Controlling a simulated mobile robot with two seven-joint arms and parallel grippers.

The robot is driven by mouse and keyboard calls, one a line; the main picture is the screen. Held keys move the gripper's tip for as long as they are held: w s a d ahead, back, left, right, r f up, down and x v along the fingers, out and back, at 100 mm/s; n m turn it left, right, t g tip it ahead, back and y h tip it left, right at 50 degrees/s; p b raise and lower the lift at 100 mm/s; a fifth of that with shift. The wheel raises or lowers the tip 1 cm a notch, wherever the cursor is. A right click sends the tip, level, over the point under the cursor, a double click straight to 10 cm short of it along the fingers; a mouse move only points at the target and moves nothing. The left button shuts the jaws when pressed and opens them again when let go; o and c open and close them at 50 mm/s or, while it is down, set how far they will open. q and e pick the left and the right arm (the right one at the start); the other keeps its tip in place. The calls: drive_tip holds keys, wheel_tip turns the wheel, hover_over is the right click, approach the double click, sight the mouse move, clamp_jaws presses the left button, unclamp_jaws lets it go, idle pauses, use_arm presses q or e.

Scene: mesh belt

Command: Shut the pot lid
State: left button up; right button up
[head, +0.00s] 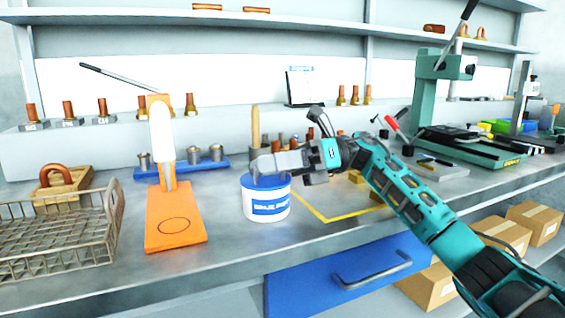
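A white pot (267,207) with a blue label stands on the grey bench, left of the middle in the head view. Its blue lid (281,182) shows at the top of the pot. My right gripper (256,170) reaches in from the right and lies over the lid, hiding part of it. The fingers point left and look close together, but any gap between them cannot be made out. Whether they touch the lid, and whether the lid is seated all round, I cannot tell. My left gripper is not in view.
A wooden handle (255,125) rises behind my gripper; its foot is hidden. An orange stand (175,218) is left of the pot, with a wire basket (118,225) farther left. A yellow outline (318,213) marks bench right of the pot. A blue drawer (330,285) is below.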

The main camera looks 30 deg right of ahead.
drive_tip(key=d, duration=0.4)
drive_tip(key=d+p, duration=0.1)
drive_tip(key=d, duration=0.7)
drive_tip(key=shift+s+d+r, duration=0.1)
drive_tip(key=shift+s+d, duration=0.1)
drive_tip(key=shift+s, duration=0.15)
drive_tip(key=shift+d, duration=0.15)
drive_tip(key=shift+s, duration=0.1)
